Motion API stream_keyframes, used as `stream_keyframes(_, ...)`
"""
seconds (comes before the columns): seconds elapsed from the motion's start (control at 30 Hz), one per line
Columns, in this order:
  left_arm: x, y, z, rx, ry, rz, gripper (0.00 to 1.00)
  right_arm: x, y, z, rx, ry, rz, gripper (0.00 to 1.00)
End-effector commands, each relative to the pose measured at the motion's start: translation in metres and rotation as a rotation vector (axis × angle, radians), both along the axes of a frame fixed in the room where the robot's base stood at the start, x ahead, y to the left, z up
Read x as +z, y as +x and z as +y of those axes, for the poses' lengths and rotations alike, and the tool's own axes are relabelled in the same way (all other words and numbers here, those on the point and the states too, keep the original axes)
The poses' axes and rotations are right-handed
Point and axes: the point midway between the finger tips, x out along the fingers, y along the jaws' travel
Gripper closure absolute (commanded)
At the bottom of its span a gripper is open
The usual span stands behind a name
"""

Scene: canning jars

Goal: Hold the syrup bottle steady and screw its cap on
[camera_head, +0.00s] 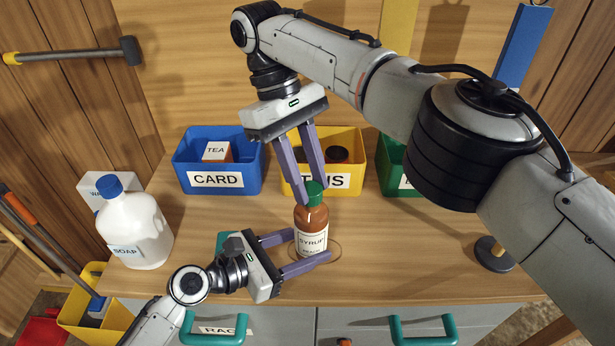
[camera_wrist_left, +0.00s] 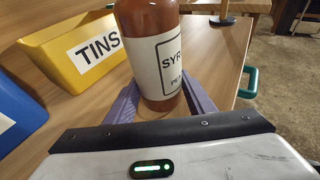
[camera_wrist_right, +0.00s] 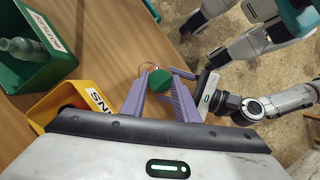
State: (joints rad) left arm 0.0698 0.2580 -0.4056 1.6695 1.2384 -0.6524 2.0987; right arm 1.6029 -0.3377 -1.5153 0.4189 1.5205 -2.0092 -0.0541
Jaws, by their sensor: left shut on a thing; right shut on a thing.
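The brown syrup bottle (camera_head: 311,222) stands upright near the front of the workbench, its white label facing out. My left gripper (camera_head: 308,248) is shut on the lower body of the bottle; the left wrist view shows the bottle (camera_wrist_left: 150,50) between its fingers. The green cap (camera_head: 314,190) is at the top of the bottle, and my right gripper (camera_head: 316,192) is shut on it from above. In the right wrist view the cap (camera_wrist_right: 158,81) sits between the fingertips. Whether the cap's thread is seated cannot be seen.
Blue CARD (camera_head: 217,180), yellow TINS (camera_head: 322,181) and green (camera_head: 393,178) bins line the back. A white soap jug (camera_head: 134,230) stands at left. A small dark-based stand (camera_head: 493,254) is at right. Bench between bottle and stand is clear.

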Motion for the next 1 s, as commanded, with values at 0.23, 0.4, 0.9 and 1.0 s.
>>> stream_keyframes(0.23, -0.0046, -0.0014, 0.0010, -0.001, 0.006, 0.008, 0.71, 0.0021, -0.0012, 0.0012, -0.058, 0.002, 0.003, 0.99)
stream_keyframes(0.4, -0.0044, -0.0014, 0.0008, -0.001, 0.006, 0.007, 0.71, 0.0015, -0.0012, 0.0011, -0.057, 0.002, 0.003, 0.51)
stream_keyframes(0.9, -0.0033, -0.0012, 0.0004, -0.002, 0.005, 0.005, 0.71, -0.0002, -0.0011, 0.0009, 0.097, 0.002, 0.002, 0.51)
stream_keyframes(1.0, -0.0031, -0.0012, 0.0003, -0.002, 0.004, 0.005, 0.71, -0.0004, -0.0011, 0.0006, 0.228, 0.001, 0.003, 0.51)
